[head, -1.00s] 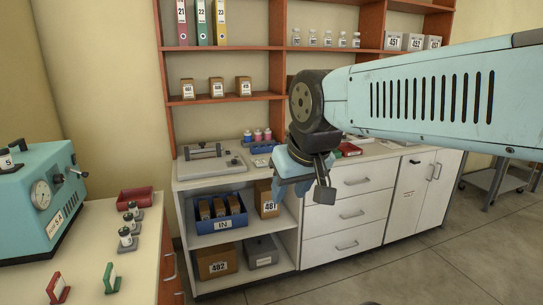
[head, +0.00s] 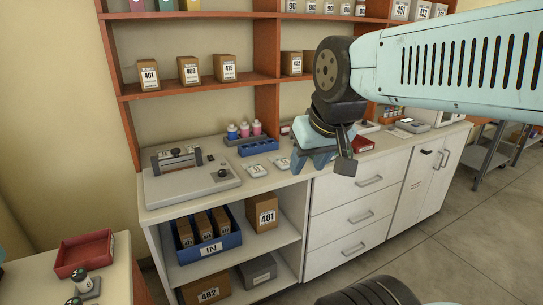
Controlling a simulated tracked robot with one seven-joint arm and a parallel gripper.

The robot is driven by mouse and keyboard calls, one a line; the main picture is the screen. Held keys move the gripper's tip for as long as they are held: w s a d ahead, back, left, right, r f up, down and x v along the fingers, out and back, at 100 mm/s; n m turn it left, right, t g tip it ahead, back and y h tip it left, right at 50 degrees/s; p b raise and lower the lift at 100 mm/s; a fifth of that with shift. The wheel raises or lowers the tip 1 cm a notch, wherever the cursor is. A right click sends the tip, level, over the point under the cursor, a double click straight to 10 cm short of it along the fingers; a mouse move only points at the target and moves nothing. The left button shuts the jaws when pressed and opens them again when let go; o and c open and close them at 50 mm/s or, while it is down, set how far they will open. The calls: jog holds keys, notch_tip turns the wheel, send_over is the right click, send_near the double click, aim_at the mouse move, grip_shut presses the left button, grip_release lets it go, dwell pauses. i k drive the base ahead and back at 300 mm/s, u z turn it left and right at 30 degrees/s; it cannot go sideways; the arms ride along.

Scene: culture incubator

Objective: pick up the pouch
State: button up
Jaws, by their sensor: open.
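Two small flat whitish packets lie on the white counter (head: 290,190): one (head: 257,170) near the middle, the other (head: 281,162) just right of it and close to my gripper. They look like pouches, but I cannot tell which one the task means. My gripper (head: 325,166) is open and empty, pointing down in front of the counter's right part. It hides some of the counter behind it. I see no contact between it and the packets.
A grey flat device (head: 190,185) stands on the counter's left. A blue rack (head: 257,147) and small bottles (head: 244,130) sit behind the packets. A blue bin (head: 206,250) labelled IN and box 481 (head: 262,219) stand below. A red tray (head: 362,144) is right.

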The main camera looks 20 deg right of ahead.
aim_at(256, 170)
jog(key=z, duration=0.1)
jog(key=i, duration=0.85)
jog(key=z, duration=0.15)
